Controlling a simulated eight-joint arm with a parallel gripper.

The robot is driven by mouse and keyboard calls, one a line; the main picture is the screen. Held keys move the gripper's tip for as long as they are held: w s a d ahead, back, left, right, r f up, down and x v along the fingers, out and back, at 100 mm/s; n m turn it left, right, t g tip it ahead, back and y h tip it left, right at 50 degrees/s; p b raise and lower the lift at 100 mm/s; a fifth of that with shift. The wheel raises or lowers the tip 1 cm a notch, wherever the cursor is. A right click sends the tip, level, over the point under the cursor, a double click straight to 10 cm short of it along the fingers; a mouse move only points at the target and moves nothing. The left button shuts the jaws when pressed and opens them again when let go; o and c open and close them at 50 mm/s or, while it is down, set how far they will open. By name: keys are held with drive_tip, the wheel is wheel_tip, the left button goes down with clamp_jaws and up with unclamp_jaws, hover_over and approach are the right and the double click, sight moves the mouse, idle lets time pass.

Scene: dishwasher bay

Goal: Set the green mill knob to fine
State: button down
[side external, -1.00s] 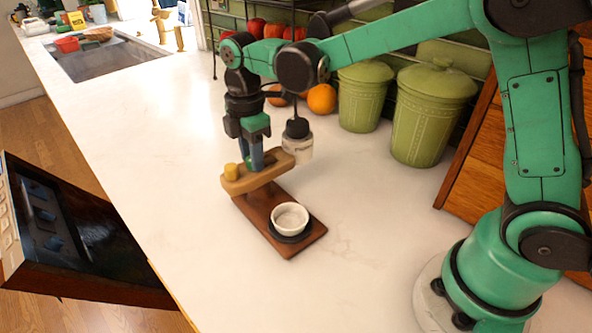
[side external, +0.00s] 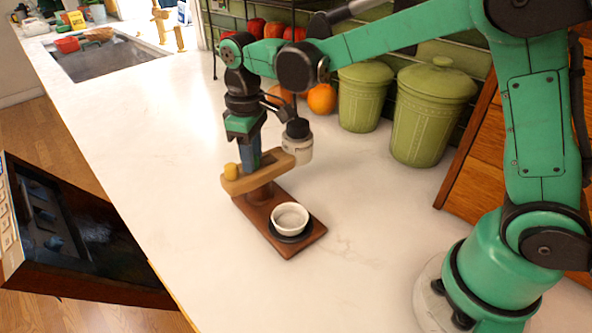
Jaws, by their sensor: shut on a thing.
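The mill (side external: 270,208) stands on the white counter, with a brown base board and a tan upper block. A white bowl (side external: 290,217) rests on a dark disc at the front of the base. The knob's setting and any fine mark cannot be made out.
A clear jar with a black lid (side external: 298,145) is just right of my gripper. Green canisters (side external: 430,112) and an orange (side external: 321,99) stand along the back wall. A sink (side external: 105,58) lies at the far left. The counter in front is clear.

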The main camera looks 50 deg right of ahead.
drive_tip(key=m, duration=0.4)
drive_tip(key=shift+m, duration=0.3)
drive_tip(key=m, duration=0.3)
drive_tip(key=shift+m, duration=0.3)
drive_tip(key=m, duration=0.3)
drive_tip(key=shift+m, duration=2.2)
drive_tip(key=c, duration=0.6)
unclamp_jaws()
